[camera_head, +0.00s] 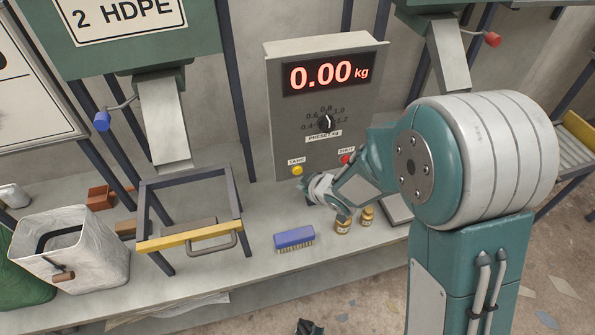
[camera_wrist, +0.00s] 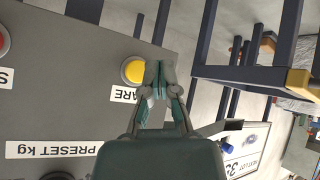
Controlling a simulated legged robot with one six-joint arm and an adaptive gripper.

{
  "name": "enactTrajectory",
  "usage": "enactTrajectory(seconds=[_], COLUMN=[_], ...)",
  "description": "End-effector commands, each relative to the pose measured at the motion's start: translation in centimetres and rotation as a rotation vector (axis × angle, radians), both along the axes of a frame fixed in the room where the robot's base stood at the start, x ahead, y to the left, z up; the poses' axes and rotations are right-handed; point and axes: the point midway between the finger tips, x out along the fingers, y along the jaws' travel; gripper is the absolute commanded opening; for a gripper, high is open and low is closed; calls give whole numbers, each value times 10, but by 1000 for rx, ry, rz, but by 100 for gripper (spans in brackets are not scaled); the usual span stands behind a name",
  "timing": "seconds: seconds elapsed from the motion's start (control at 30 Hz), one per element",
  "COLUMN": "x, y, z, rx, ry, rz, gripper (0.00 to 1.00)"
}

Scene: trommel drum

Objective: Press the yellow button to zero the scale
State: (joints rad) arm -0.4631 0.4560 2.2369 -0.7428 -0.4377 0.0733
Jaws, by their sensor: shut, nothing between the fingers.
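The yellow button (camera_head: 297,171) is at the lower left of the grey scale box (camera_head: 287,120), under a TARE label. The red display (camera_head: 328,75) reads 0.00 kg. In the wrist view the yellow button (camera_wrist: 133,70) is round and sits just left of my fingertips. My gripper (camera_head: 308,186) is below and slightly right of the button in the head view. Its fingers are shut and empty, and they also show in the wrist view (camera_wrist: 158,76). I cannot tell whether a fingertip touches the button or the panel.
A red button (camera_head: 346,159) and a preset knob (camera_head: 326,122) share the panel. A dark frame with a yellow bar (camera_head: 190,236) stands left. A blue brush (camera_head: 294,238) and small jars (camera_head: 343,224) lie on the bench below.

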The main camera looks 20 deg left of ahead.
Motion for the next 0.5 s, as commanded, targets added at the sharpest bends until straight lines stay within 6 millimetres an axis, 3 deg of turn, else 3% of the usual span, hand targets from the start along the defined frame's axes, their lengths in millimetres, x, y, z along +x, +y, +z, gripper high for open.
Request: enactTrajectory(seconds=[0.3, 0.5], x=[-23, -26], y=[-14, -16], z=[0, 0], rx=[0, 1], ry=[0, 0], rz=[0, 0], gripper=[0, 0])
